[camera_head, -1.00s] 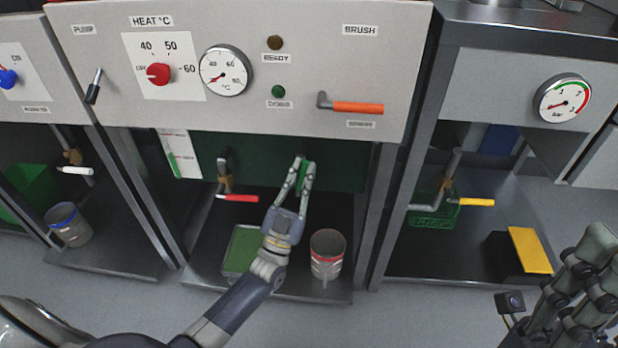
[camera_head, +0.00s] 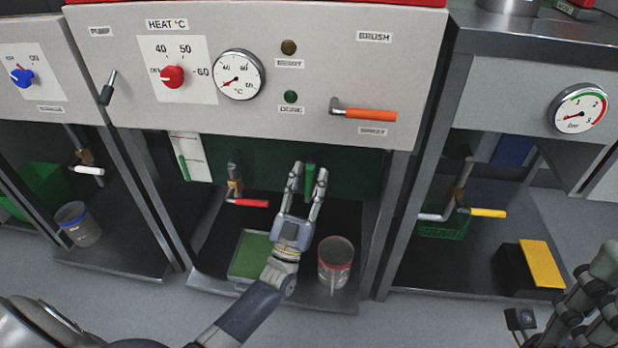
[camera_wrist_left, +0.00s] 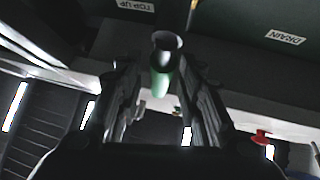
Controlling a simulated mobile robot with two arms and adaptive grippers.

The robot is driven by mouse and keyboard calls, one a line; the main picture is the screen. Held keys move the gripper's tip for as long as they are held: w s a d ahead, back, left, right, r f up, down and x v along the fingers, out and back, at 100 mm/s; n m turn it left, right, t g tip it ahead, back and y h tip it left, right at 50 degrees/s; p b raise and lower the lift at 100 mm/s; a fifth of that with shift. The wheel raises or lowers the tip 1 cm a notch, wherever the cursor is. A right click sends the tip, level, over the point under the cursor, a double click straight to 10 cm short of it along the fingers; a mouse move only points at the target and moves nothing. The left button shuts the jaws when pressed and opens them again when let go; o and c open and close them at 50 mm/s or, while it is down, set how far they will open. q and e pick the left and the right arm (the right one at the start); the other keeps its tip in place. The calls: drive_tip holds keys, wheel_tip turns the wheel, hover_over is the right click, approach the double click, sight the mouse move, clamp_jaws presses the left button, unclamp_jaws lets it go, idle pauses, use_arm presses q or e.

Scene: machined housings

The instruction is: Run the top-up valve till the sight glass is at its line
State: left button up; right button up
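The green valve handle (camera_head: 310,180) points down under the middle panel. My left gripper (camera_head: 309,169) is open, with one finger on each side of the handle. In the left wrist view the green handle (camera_wrist_left: 162,66) stands between the spread fingers, apart from both, near an upside-down TOP UP label (camera_wrist_left: 135,5). My right arm's end (camera_head: 590,300) shows only in part at the lower right.
A red-handled valve (camera_head: 248,202) is left of the gripper. A green-topped tray (camera_head: 236,278) and a red-banded beaker (camera_head: 335,262) stand on the shelf below. An orange spray lever (camera_head: 368,114) sticks out above right. A DRAIN label (camera_wrist_left: 285,38) shows in the wrist view.

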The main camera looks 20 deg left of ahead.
use_arm(q)
drive_tip(key=v, duration=1.2)
idle(0.3)
